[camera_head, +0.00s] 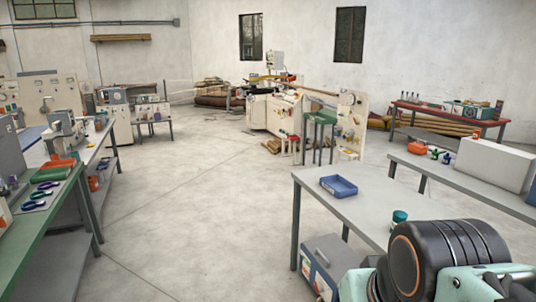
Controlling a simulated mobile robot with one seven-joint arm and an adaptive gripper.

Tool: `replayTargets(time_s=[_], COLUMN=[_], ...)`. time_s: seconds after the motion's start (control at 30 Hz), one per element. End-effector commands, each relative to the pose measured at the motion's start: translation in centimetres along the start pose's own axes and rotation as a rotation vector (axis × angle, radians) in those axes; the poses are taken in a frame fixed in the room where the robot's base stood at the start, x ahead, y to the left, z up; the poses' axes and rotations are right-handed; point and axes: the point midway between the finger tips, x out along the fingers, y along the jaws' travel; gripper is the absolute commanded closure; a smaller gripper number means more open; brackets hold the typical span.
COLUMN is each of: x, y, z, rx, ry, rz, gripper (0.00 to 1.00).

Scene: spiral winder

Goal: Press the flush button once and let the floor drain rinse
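I cannot make out a flush button or a floor drain in this view. A white upright panel (351,124) with small coloured fittings stands at the right end of the large machine (272,112) in the middle distance; its fittings are too small to tell apart. My gripper is outside the picture. Only a dark, ribbed joint and pale green links of my own arm show at the lower right, covering part of the near grey table (375,199).
A blue tray (339,186) lies on the near table. A green stool (320,118) stands by the machine. Benches with tools, including a green-topped one (28,232), line the left. A red table (450,115) stands at the back right. The concrete floor (190,215) is open in the middle.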

Motion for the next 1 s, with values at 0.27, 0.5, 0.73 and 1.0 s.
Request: replayTargets(time_s=[0.27,0.5,0.73,1.0], x=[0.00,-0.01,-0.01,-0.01], y=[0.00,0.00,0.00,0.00], z=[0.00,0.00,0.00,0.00], rx=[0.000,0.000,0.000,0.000], ry=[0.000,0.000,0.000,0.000], rz=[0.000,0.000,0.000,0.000], gripper=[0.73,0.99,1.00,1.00])
